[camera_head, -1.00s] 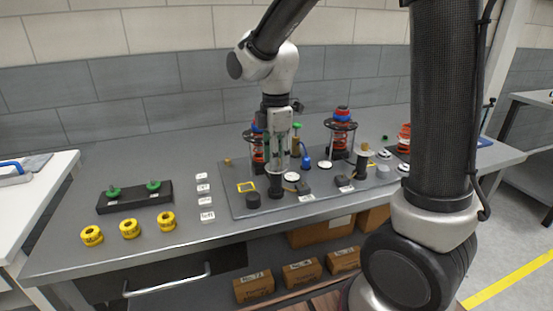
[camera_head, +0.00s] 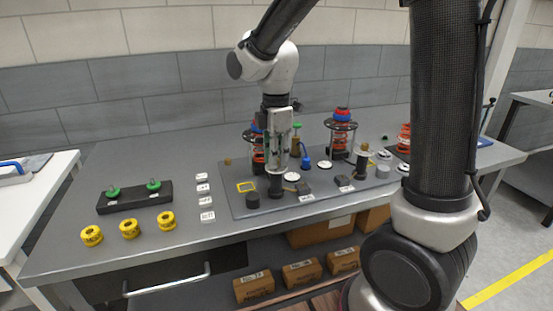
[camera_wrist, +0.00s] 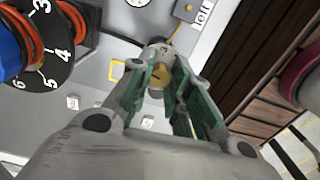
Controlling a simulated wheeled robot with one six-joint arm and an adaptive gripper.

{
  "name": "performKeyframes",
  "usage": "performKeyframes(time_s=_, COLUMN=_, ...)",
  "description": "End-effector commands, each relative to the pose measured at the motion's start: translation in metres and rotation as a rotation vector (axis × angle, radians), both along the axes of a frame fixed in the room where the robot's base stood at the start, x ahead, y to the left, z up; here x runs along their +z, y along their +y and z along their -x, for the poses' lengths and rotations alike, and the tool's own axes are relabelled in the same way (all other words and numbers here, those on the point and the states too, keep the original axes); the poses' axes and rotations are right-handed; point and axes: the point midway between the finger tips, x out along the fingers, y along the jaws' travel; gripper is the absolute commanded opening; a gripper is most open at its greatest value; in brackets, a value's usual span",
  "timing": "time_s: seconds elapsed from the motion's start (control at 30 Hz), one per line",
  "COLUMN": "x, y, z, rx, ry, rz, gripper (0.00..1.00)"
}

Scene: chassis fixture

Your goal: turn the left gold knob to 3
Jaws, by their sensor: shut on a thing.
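My gripper (camera_head: 276,168) points down over a dark upright post (camera_head: 276,188) on the grey fixture plate. In the wrist view my gripper (camera_wrist: 165,88) has its green-lined fingers on either side of the gold knob (camera_wrist: 160,75) and is shut on it. A small "3" shows on the grey collar just beyond the knob. A label (camera_wrist: 203,12) lies on the plate near the post. In the head view the fingers hide the knob. A second gold knob (camera_head: 364,148) stands on another dark post to the right, apart from my gripper.
Coil-spring units (camera_head: 341,135) stand behind and to the right. A numbered black dial (camera_wrist: 48,50) is close on the left in the wrist view. Yellow rings (camera_head: 129,229), a black block with green knobs (camera_head: 135,197) and white tiles (camera_head: 205,201) lie to the left.

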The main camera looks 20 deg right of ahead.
Motion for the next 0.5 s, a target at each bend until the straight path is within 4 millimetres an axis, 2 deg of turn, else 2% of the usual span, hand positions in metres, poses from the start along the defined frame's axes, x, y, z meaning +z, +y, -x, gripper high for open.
performKeyframes(time_s=0.5, x=0.0001, y=0.0, z=-0.0002, rx=-0.65, ry=-0.001, rz=0.0, gripper=0.0)
